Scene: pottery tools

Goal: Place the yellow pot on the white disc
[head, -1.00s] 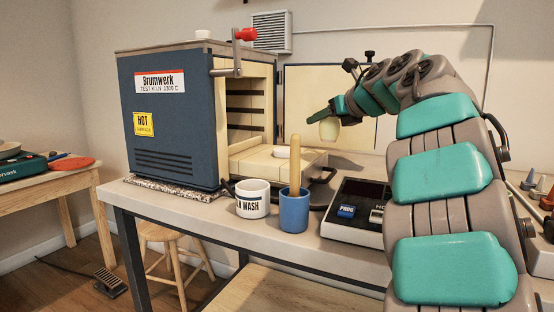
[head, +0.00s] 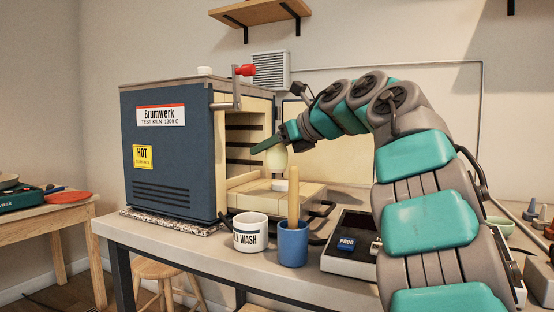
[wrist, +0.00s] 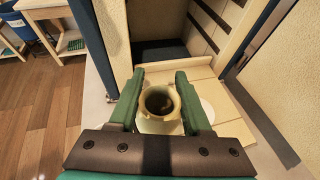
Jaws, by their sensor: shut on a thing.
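The pale yellow pot (head: 277,158) is upright between the fingers of my gripper (head: 264,146), which is shut on it. In the head view it is above the white disc (head: 279,186), which lies on the cream slab at the kiln's open mouth. In the wrist view I look down into the pot's open rim (wrist: 160,104), with a finger on each side. Part of the disc (wrist: 207,108) shows to the right of the pot there; the pot and gripper hide the rest. I cannot tell exactly how large the gap between pot and disc is.
The blue kiln (head: 170,150) stands behind and to the left, its opening facing right. A white mug (head: 250,232) and a blue cup (head: 293,245) with a wooden stick upright in it stand in front of the slab. A control box (head: 347,240) is to the right.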

